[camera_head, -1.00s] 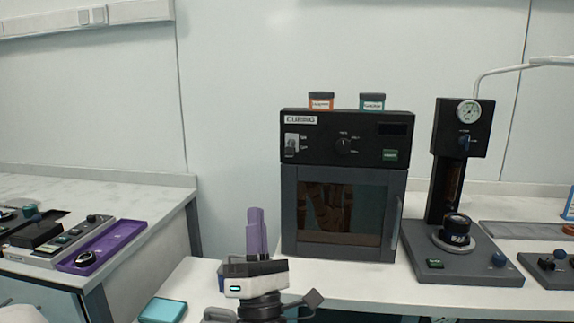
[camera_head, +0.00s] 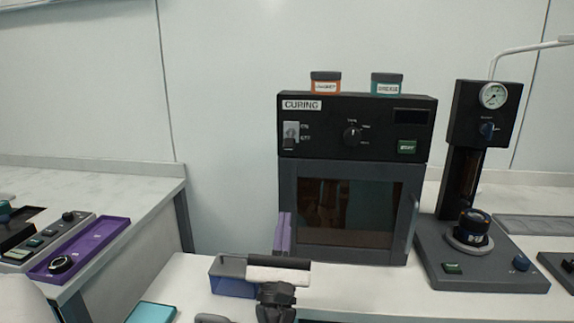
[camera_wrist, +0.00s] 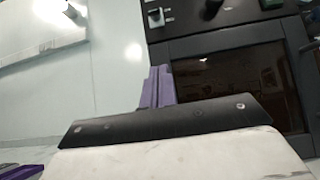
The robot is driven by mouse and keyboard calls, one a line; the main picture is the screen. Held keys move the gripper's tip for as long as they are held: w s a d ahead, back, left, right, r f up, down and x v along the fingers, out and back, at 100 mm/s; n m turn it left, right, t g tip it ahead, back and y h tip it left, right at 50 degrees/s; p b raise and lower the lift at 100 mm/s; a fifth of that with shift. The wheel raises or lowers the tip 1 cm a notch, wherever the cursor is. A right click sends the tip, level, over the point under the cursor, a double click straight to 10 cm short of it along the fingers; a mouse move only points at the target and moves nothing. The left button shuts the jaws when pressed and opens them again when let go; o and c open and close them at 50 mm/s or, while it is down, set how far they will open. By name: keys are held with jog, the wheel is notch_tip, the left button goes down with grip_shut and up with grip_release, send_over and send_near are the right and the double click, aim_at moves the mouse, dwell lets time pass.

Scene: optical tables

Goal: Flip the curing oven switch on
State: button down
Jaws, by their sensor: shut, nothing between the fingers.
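The curing oven (camera_head: 356,175) is a dark box with a "CURING" label and a windowed door, standing on the white bench. Its switch (camera_head: 290,136) is a toggle on a light plate at the panel's left, with small marks beside it; the lever appears to point down. The switch also shows at the top of the wrist view (camera_wrist: 156,17). My gripper (camera_head: 284,232) has purple fingers, shut and empty. It is in front of the oven's lower left edge, below the switch and apart from it. In the wrist view the fingers (camera_wrist: 157,88) point toward the oven's left edge.
An orange-labelled jar (camera_head: 326,83) and a teal-labelled jar (camera_head: 386,85) stand on the oven. A press-like device with a gauge (camera_head: 494,95) stands to the right. A purple tray (camera_head: 105,232) lies on the left table. The wall left of the oven is clear.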

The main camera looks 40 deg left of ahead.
aim_at(287, 166)
jog(key=shift+r, duration=0.1)
jog(key=p+x, duration=0.4)
jog(key=x, duration=0.6)
jog(key=shift+r, duration=0.25)
jog(key=r+p, duration=0.1)
jog(key=s+d+r+p, duration=0.1)
jog(key=shift+s+r+p, duration=0.15)
jog(key=shift+r+p, duration=0.05)
jog(key=shift+p, duration=0.1)
jog(key=shift+s+r, duration=0.2)
